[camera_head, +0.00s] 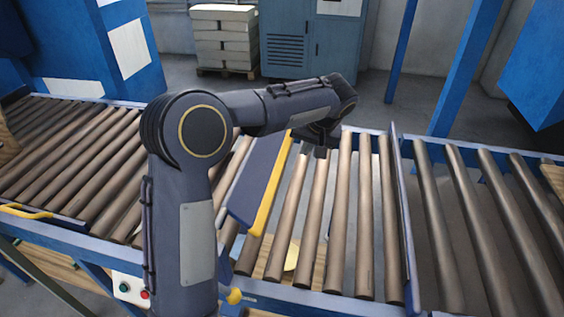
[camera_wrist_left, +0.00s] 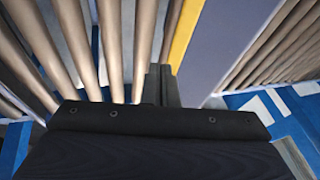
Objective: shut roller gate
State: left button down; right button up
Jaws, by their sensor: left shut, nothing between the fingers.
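The roller gate appears to be the blue-grey panel (camera_head: 250,185) with a yellow edge, standing at a slant over the rollers in the middle of the head view. My left forearm hides part of it. My left gripper (camera_head: 320,150) is shut and empty, over the rollers just right of the panel's far end. In the left wrist view, the closed fingers (camera_wrist_left: 161,85) are close beside the panel (camera_wrist_left: 222,45) and its yellow edge; I cannot tell whether they touch. My right gripper is not in view.
A second upright blue-grey panel (camera_head: 404,215) runs along the rollers on the right. Rollers (camera_head: 80,150) continue left and right. A control box with red and green buttons (camera_head: 132,290) is on the front frame. A blue post (camera_head: 465,70) and a blue cabinet (camera_head: 312,45) stand behind.

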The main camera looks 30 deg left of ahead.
pick_arm(q)
send_near(280, 177)
jog(key=w+f, duration=0.3)
jog(key=w, duration=0.1)
jog(key=shift+d+f+p, duration=0.3)
jog(key=shift+p, duration=0.05)
jog(key=shift+s+a+f, duration=0.3)
jog(key=shift+a+f, duration=0.4)
jog(key=shift+a, duration=0.15)
jog(key=shift+a+f, duration=0.4)
jog(key=shift+s+f+b, duration=0.1)
jog(key=shift+f+b, duration=0.3)
jog(key=f+y+b, duration=0.1)
jog(key=b, duration=0.1)
jog(key=a+f+y+b, duration=0.1)
jog(key=b, duration=0.1)
jog(key=a+f+g+y+b, duration=0.1)
jog(key=b, duration=0.1)
jog(key=shift+s+m+y, duration=0.25)
jog(key=shift+m+y, duration=0.05)
jog(key=shift+y, duration=0.1)
jog(key=shift+s+a+f+y+b, duration=0.15)
jog(key=shift+a+f+y+b, duration=0.2)
jog(key=shift+a+y+b, duration=0.45)
jog(key=shift+b, duration=0.4)
